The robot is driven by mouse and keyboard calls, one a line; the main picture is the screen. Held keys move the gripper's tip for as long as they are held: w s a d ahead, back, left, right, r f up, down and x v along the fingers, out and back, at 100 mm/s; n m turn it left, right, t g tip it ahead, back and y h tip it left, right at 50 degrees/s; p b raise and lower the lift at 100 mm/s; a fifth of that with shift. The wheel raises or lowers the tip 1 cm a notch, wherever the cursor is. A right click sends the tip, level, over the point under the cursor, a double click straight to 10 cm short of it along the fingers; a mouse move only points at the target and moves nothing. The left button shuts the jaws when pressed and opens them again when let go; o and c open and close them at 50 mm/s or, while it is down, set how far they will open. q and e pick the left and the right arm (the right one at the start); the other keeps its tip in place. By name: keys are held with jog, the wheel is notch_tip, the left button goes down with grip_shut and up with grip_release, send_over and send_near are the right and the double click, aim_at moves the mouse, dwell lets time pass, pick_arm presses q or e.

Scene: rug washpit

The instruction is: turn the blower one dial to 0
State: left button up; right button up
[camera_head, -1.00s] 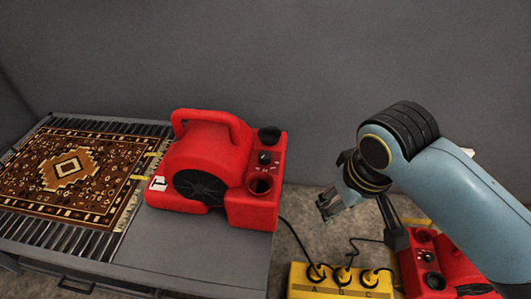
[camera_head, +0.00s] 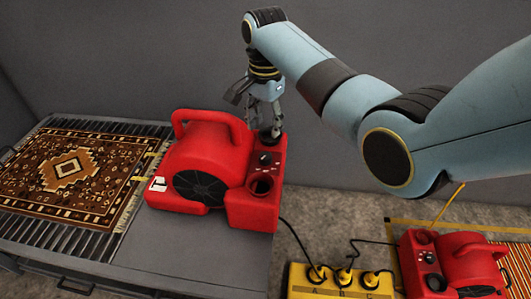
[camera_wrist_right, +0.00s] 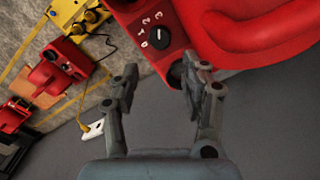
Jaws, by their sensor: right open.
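The red blower (camera_head: 205,160) with a white number tag stands on the grey table, right of the rug. Its black dial (camera_head: 265,158) sits on the red panel between two round ports. In the right wrist view the dial (camera_wrist_right: 159,38) shows a white pointer line and white numbers on its left; I cannot read the setting for certain. My right gripper (camera_head: 267,134) is open, pointing down above the back port, behind the dial and apart from it. In the wrist view its fingers (camera_wrist_right: 160,88) are spread below the dial, with the dark port partly behind one finger. My left gripper is out of view.
A patterned rug (camera_head: 75,172) lies on the slatted table at left. A yellow socket box (camera_head: 318,292) with plugged black cables stands below at right. A second red blower (camera_head: 470,262) is at lower right. The grey wall rises close behind the table.

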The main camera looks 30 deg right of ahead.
aim_at(266, 155)
notch_tip(266, 155, down, 10)
jog(key=b, duration=0.3)
jog(key=shift+f+b, duration=0.2)
jog(key=shift+b, duration=0.15)
jog(key=c, duration=0.9)
